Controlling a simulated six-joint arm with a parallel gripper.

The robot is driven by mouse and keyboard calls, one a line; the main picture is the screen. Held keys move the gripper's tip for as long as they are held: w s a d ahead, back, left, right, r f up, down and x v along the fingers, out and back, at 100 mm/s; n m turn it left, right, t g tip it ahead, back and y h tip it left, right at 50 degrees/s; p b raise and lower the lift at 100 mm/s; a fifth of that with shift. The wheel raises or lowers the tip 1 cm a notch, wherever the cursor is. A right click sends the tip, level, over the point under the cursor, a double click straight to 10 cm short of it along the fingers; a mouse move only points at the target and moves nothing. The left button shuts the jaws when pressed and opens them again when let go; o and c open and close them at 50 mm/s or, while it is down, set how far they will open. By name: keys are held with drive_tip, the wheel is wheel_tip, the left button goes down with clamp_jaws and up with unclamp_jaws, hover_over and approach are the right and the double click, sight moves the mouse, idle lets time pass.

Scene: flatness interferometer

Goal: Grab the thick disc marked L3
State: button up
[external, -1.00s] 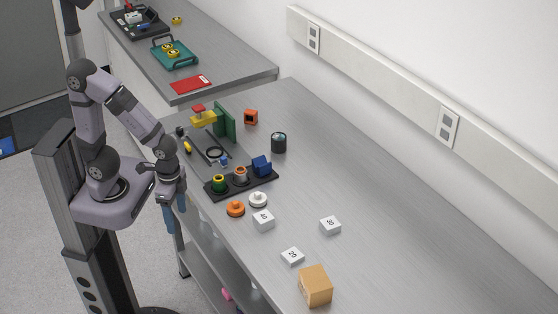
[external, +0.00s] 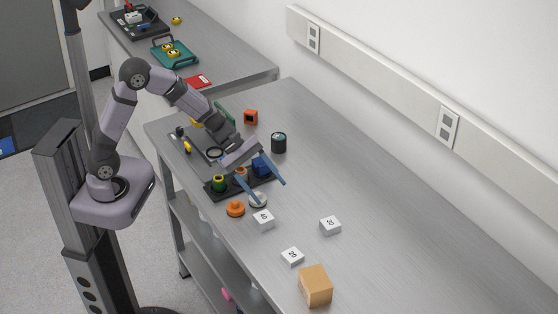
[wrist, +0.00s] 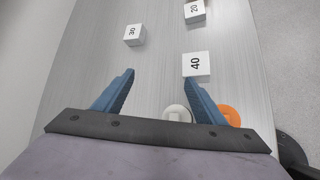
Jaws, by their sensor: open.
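I cannot read an L3 mark on anything in these views. Two round, knobbed pieces sit near the front edge of the bench: a white one (external: 258,203) and an orange one (external: 235,209). In the wrist view the white piece (wrist: 175,113) shows between my fingers, close to the right one, and the orange piece (wrist: 231,115) lies just outside the right finger. My gripper (external: 270,192) is open and empty, above the bench near the black rack. The rack's contents are partly hidden by my arm.
A black rack (external: 213,191) holds several small parts. White blocks marked 40 (external: 263,221), 30 (external: 330,225) and 20 (external: 292,257) lie nearby. The right side is clear.

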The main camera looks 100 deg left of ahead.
drive_tip(key=w+a+r+n+t+y, duration=0.1)
drive_tip(key=a+n+t+y, duration=0.1)
drive_tip(key=a+n, duration=0.5)
drive_tip(key=w+a+n+t+y, duration=0.1)
drive_tip(key=a+n+y, duration=0.2)
drive_tip(key=a, duration=0.9)
drive_tip(key=n+y, duration=0.4)
drive_tip(key=n, duration=0.2)
hover_over(282, 136)
drive_tip(key=shift+s+r, duration=0.2)
drive_tip(key=shift+f+p, duration=0.75)
drive_tip(key=shift+f, duration=1.7)
wheel_tip(282, 136, down, 2)
drive_tip(key=shift+f+p, duration=0.1)
drive_tip(key=shift+p, duration=0.3)
drive_tip(key=shift+x, duration=0.9)
drive_tip(key=shift+w+a+f+p, duration=0.2)
drive_tip(key=shift+w+p, duration=0.1)
drive_tip(key=shift+w, duration=0.25)
drive_tip(key=shift+r, duration=0.1)
drive_tip(key=c, duration=1.4)
